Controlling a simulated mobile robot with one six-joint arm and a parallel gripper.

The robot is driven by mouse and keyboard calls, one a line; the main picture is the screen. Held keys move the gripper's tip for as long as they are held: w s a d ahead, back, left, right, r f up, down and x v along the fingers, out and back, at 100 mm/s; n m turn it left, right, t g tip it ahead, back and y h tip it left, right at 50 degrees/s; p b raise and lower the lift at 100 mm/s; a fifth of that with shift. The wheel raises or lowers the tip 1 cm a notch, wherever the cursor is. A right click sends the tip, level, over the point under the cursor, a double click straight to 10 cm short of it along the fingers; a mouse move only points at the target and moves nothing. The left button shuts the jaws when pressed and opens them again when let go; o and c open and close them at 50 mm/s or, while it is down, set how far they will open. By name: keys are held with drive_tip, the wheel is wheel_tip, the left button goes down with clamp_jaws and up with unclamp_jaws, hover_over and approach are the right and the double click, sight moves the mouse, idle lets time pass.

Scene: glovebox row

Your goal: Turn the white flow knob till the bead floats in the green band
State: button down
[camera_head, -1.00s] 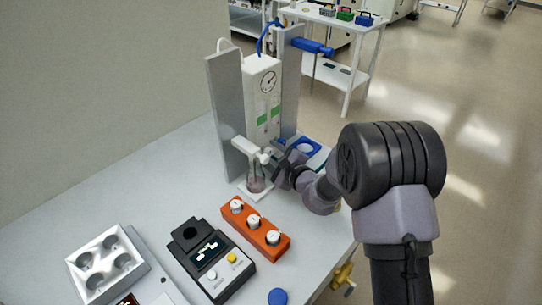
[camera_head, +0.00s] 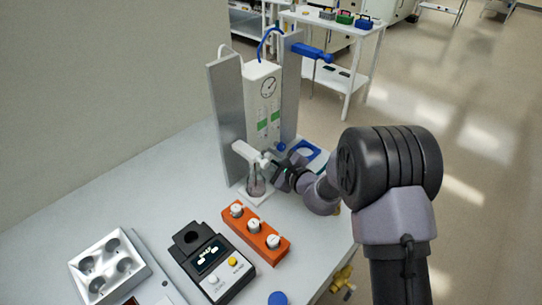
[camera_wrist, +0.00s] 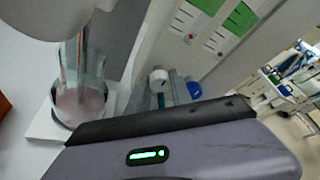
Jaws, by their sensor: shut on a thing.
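The white flow knob (camera_wrist: 159,76) shows in the wrist view, low on the white flow panel, with grey fingers around it. My gripper (camera_wrist: 165,92) is shut on it; the finger contact is partly hidden by the gripper's body. In the head view my gripper (camera_head: 279,165) reaches the foot of the panel (camera_head: 262,92) from the right and hides the knob. Two green bands show on the panel, the left one (camera_head: 262,126) and the right one (camera_head: 275,115). They also show in the wrist view (camera_wrist: 240,18).
A blue knob (camera_wrist: 194,90) sits close beside the white one. A glass flask (camera_head: 256,182) with pinkish liquid stands close left of my gripper. Grey upright plates (camera_head: 225,115) flank the panel. An orange rack (camera_head: 255,232) and a black device (camera_head: 211,260) stand nearer.

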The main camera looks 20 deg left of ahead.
drive_tip(key=m+p, duration=0.1)
drive_tip(key=m+g+p, duration=0.1)
drive_tip(key=p, duration=0.1)
drive_tip(key=shift+d+r+p, duration=0.1)
drive_tip(key=shift+r+p, duration=0.15)
drive_tip(key=shift+p, duration=0.05)
drive_tip(key=m+g+p, duration=0.1)
drive_tip(key=m, duration=0.1)
drive_tip(key=m+g+y+p, duration=0.1)
drive_tip(key=m+g+p, duration=0.1)
drive_tip(key=shift+w+f, duration=0.15)
drive_tip(key=m+g+y, duration=0.1)
drive_tip(key=m, duration=0.2)
drive_tip(key=shift+f+g+p, duration=0.15)
drive_tip(key=shift+g+p, duration=0.15)
drive_tip(key=shift+g, duration=0.1)
drive_tip(key=shift+w+m+g+y+b, duration=0.1)
drive_tip(key=shift+m+g+y+b, duration=0.45)
drive_tip(key=shift+m, duration=0.65)
drive_tip(key=c, duration=1.1)
unclamp_jaws()
drive_tip(key=shift+c, duration=0.2)
drive_tip(key=shift+d, duration=0.1)
